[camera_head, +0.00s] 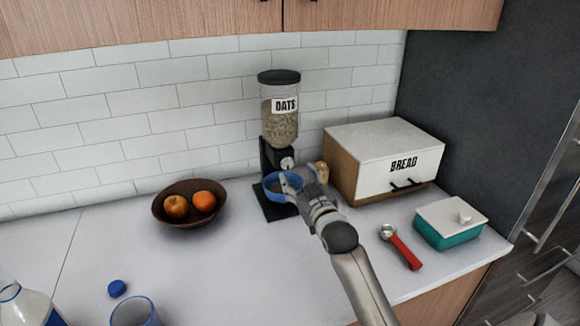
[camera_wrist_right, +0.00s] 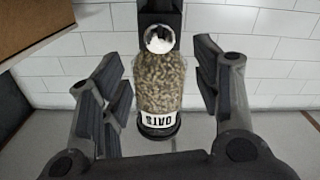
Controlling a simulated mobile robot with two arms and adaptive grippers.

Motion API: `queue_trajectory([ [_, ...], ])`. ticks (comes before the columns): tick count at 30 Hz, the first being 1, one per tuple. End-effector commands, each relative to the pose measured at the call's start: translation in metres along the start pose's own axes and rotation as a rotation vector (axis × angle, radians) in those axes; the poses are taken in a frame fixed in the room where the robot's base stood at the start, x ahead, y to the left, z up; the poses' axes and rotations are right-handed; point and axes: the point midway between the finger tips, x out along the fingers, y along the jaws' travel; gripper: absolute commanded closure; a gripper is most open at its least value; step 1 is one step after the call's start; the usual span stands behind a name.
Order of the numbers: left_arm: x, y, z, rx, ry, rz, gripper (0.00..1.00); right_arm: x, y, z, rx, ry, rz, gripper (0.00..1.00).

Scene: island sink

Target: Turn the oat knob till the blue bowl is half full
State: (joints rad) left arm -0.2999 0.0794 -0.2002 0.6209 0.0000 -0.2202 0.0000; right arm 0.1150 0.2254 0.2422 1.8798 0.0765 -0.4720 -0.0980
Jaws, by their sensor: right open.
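The oat dispenser (camera_head: 280,118) stands against the tiled wall, a clear hopper of oats on a black stand. Its silver round knob (camera_head: 287,163) is at the front below the hopper; it also shows in the upside-down wrist view (camera_wrist_right: 159,39). The blue bowl (camera_head: 282,196) sits on the stand's base under the knob, partly behind my gripper. How much it holds I cannot tell. My right gripper (camera_head: 305,178) is open, in front of the dispenser, its fingers spread either side of the hopper in the wrist view (camera_wrist_right: 162,78). Nothing is between them. My left gripper is out of view.
A bread box (camera_head: 385,140) stands close to the right of the gripper. A fruit bowl (camera_head: 163,218) is at the left. A red-handled scoop (camera_head: 405,250) and a teal butter dish (camera_head: 447,236) lie at the right. A bottle (camera_head: 28,306), blue cap (camera_head: 117,288) and cup (camera_head: 134,314) are front left.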

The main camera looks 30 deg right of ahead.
Motion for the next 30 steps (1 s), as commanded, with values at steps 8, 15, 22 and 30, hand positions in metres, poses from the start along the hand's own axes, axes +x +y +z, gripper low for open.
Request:
queue_trajectory([
  [8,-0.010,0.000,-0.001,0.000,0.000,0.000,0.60,0.045,0.000,-0.002,-0.002,0.000,0.000,0.42],
  [15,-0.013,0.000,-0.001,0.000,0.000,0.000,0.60,0.067,0.000,-0.001,-0.004,0.000,-0.001,0.42],
  [22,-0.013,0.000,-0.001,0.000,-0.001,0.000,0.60,0.072,0.000,0.000,-0.005,0.000,-0.001,0.42],
  [30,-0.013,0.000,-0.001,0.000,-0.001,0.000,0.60,0.071,0.000,0.000,-0.005,0.000,0.000,0.55],
])
